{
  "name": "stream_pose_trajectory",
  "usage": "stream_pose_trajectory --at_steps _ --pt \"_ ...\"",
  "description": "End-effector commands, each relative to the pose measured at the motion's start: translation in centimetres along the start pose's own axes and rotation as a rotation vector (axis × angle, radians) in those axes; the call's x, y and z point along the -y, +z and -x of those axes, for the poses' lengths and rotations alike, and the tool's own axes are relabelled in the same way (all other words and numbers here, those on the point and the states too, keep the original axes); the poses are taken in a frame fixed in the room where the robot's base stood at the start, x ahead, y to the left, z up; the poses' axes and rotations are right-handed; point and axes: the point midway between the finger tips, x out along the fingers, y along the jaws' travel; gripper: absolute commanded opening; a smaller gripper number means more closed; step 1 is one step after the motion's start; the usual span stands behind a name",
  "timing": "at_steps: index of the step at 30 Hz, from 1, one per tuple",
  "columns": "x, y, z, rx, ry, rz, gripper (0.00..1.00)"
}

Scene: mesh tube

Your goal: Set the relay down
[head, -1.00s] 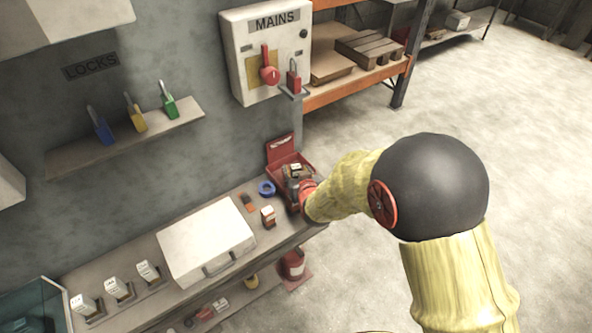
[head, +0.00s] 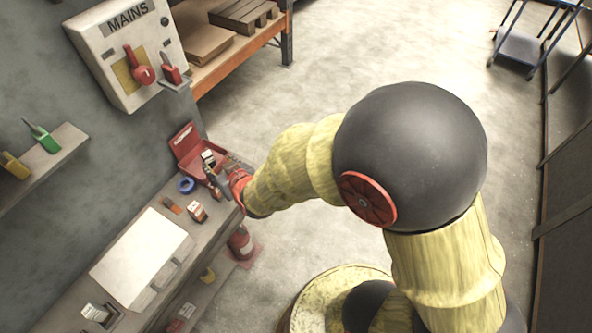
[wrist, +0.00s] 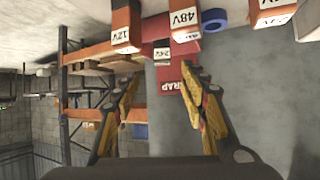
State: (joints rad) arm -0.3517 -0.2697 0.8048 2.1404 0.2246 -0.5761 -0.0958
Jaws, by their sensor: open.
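My gripper (wrist: 162,88) is open in the wrist view, with nothing held between its fingers. That view is upside down. Beyond the fingers is the open red scrap box (wrist: 175,82), with a relay marked 24V (wrist: 163,53) at it. Relays marked 12V (wrist: 125,30) and 48V (wrist: 184,24) show nearer; I cannot tell exactly how they rest. In the head view my gripper (head: 214,182) is at the front of the red box (head: 186,140), partly hiding it. A relay with a white top (head: 208,157) shows inside the box.
On the bench (head: 214,232) left of my gripper are a blue tape roll (head: 186,185), an orange-and-white relay (head: 197,211) and a white case (head: 138,256). A mains box (head: 125,50) hangs on the wall above.

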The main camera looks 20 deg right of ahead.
Motion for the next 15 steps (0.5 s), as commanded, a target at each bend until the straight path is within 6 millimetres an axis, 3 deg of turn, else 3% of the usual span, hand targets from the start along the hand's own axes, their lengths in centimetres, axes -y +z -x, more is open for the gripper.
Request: stream_pose_trajectory --at_steps 1,6,11,15 --pt "-0.6 -1.6 1.0 0.009 0.001 -0.012 0.43" --pt "-3.3 -5.2 7.2 0.13 0.004 -0.048 0.43" --pt "-6.1 -6.3 15.4 0.264 0.031 -0.073 0.43" --pt "-8.2 -5.5 23.3 0.378 0.076 -0.094 0.43"
